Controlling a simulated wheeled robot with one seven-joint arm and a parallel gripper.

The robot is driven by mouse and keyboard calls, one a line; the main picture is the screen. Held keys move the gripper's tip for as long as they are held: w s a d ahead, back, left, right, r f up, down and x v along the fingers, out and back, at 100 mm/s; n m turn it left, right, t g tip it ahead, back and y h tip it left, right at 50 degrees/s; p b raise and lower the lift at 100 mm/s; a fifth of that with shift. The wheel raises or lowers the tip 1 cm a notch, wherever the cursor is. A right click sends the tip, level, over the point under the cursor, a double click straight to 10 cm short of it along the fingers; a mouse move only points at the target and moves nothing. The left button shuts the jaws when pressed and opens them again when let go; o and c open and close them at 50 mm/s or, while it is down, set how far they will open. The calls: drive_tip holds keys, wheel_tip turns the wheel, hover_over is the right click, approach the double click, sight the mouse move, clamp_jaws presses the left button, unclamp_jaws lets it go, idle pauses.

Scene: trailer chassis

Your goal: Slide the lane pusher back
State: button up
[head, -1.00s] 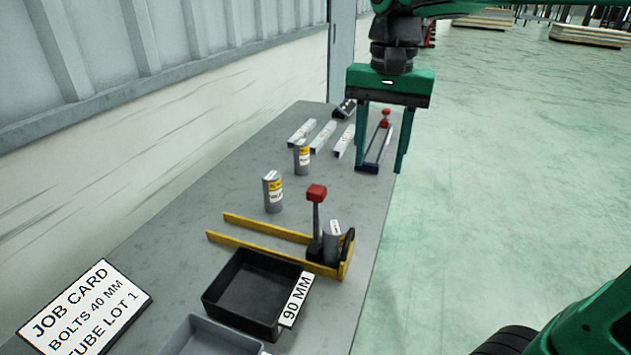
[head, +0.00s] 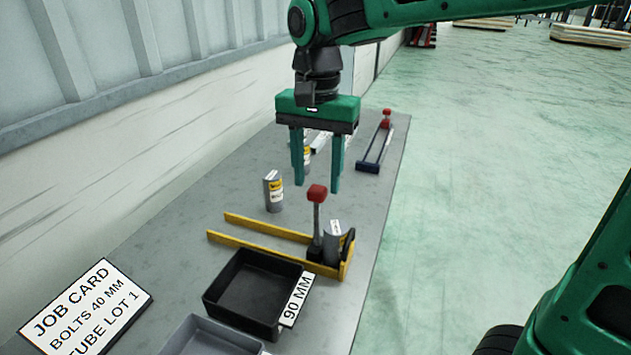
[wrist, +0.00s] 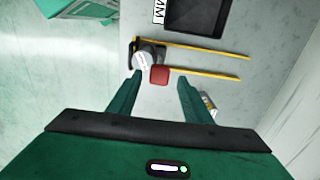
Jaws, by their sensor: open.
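A yellow two-rail frame (head: 268,228) lies on the bench. At its right end stands a dark lever with a red knob (head: 317,193), beside a grey labelled cylinder (head: 334,241). A second, blue two-rail frame (head: 368,166) with its own red knob (head: 387,112) lies farther back. No label shows which one is the lane pusher. My gripper (head: 316,187) is open, pointing down just above and behind the nearer knob. In the wrist view, the nearer red knob (wrist: 160,75) appears between the fingertips (wrist: 160,79), with no visible contact.
A black bin (head: 247,300) marked 90 MM and a grey bin (head: 212,340) stand in front of the yellow frame. A labelled grey cylinder (head: 273,192) stands behind it. A job card (head: 85,310) lies at left. The wall borders the bench's left side.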

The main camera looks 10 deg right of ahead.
drive_tip(key=shift+f, duration=1)
clamp_jaws()
